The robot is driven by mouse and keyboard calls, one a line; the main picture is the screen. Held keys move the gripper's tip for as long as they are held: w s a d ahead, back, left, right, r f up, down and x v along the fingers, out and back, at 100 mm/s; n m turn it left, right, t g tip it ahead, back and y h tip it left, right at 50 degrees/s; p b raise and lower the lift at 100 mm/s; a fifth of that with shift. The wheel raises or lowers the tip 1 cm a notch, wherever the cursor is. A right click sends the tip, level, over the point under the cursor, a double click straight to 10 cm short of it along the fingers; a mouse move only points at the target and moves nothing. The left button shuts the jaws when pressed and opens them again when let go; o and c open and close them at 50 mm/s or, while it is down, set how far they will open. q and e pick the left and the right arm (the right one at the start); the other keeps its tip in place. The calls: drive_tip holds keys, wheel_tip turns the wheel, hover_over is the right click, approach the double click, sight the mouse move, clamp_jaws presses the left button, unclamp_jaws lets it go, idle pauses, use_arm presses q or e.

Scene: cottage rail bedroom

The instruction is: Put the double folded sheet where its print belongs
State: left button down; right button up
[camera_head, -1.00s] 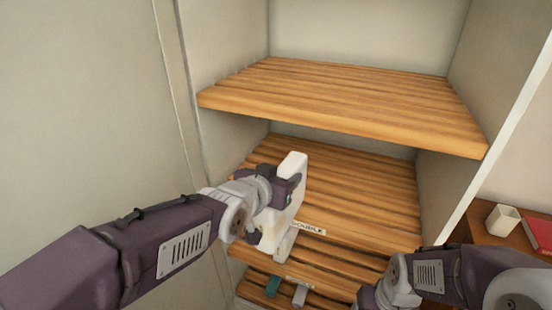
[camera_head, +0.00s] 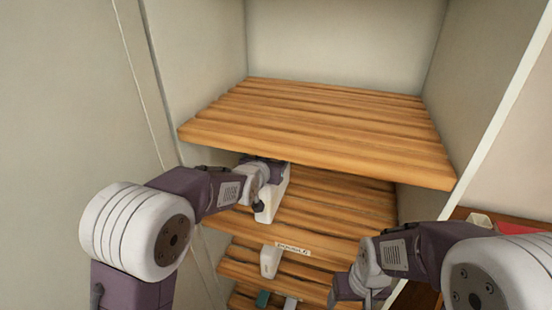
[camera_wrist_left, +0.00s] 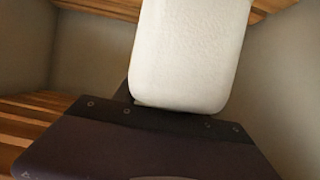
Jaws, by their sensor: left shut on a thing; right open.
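The folded sheet (camera_head: 273,196) is a thick white folded slab, standing on edge in my left gripper (camera_head: 258,207). It is in the compartment between the upper slatted shelf and the middle slatted shelf (camera_head: 340,215). I cannot tell whether it touches the middle shelf. In the left wrist view the sheet (camera_wrist_left: 190,55) fills the upper middle, and no print shows on it. A small label (camera_head: 293,249) on the middle shelf's front edge is too small to read now; it read DOUBLE earlier. My right gripper (camera_head: 345,290) is open and empty at the lower right.
The upper shelf (camera_head: 310,125) overhangs my left gripper. Another white piece (camera_head: 270,262) is by the label, on the level below. A teal piece (camera_head: 262,298) and a grey one (camera_head: 290,303) lie lower. A white cup (camera_head: 480,220) and red item (camera_head: 520,227) are at right.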

use_arm(q)
drive_tip(key=shift+w+d+r, duration=0.25)
drive_tip(key=shift+w+d, duration=0.1)
drive_tip(key=shift+w, duration=0.2)
drive_tip(key=shift+f+p, duration=0.8)
drive_tip(key=shift+f, duration=1.25)
drive_tip(key=c, duration=0.6)
unclamp_jaws()
drive_tip(key=shift+c, duration=0.2)
use_arm(e)
drive_tip(key=r, duration=0.2)
drive_tip(key=shift+s+r, duration=0.25)
drive_tip(key=shift+r, duration=0.1)
drive_tip(key=shift+r, duration=0.1)
